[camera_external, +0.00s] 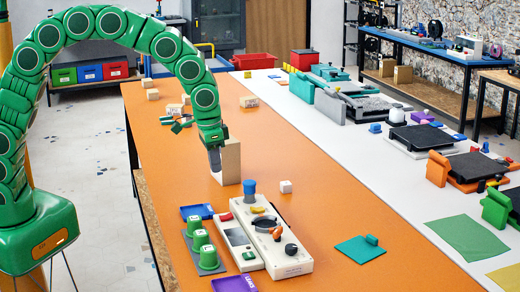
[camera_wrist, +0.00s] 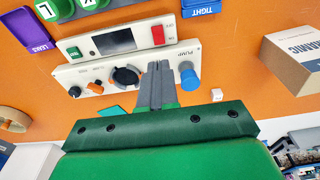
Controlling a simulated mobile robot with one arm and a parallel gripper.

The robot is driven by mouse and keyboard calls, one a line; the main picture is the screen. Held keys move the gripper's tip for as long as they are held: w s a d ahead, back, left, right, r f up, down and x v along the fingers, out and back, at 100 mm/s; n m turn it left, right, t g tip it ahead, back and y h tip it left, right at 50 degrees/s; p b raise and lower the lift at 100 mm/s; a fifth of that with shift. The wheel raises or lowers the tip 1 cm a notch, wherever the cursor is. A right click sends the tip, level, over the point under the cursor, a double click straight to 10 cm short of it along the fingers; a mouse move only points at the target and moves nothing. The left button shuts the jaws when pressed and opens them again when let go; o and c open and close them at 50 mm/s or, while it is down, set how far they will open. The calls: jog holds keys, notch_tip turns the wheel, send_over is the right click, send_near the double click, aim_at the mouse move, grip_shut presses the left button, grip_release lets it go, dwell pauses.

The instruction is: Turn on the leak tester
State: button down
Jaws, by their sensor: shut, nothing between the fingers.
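The leak tester (camera_external: 291,263) is a long white unit on the orange table, with a second white strip beside its knob panel. That strip carries a dark screen (camera_wrist: 114,40), a green button (camera_wrist: 73,51) and a red switch (camera_wrist: 158,34) between small labels. The red switch also shows in the external view (camera_external: 225,217). The knob panel has a blue knob (camera_wrist: 190,77) by the word PUMP, a black knob (camera_wrist: 125,76) and orange parts. My gripper (camera_wrist: 157,66) is shut and empty, its fingertips appearing over the panel's PUMP end. In the external view my gripper (camera_external: 215,170) is above the table beyond the tester.
A cardboard box (camera_external: 231,163) stands close beside my gripper. Green cups (camera_external: 201,238) sit left of the tester, with a blue TIGHT tray (camera_wrist: 203,6) and a purple LEAKS tray (camera_wrist: 35,38) nearby. A small white cube (camera_external: 286,186) lies to the right.

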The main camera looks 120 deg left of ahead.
aim_at(230, 214)
jog(key=shift+w+a+t+y, duration=0.3)
jog(key=shift+w+a, duration=0.1)
jog(key=shift+a, duration=0.15)
jog(key=f, duration=0.4)
jog(key=w+a+f, duration=0.1)
jog(key=f, duration=0.8)
jog(key=shift+w+a+f, duration=0.35)
jog(key=shift+w+f, duration=0.1)
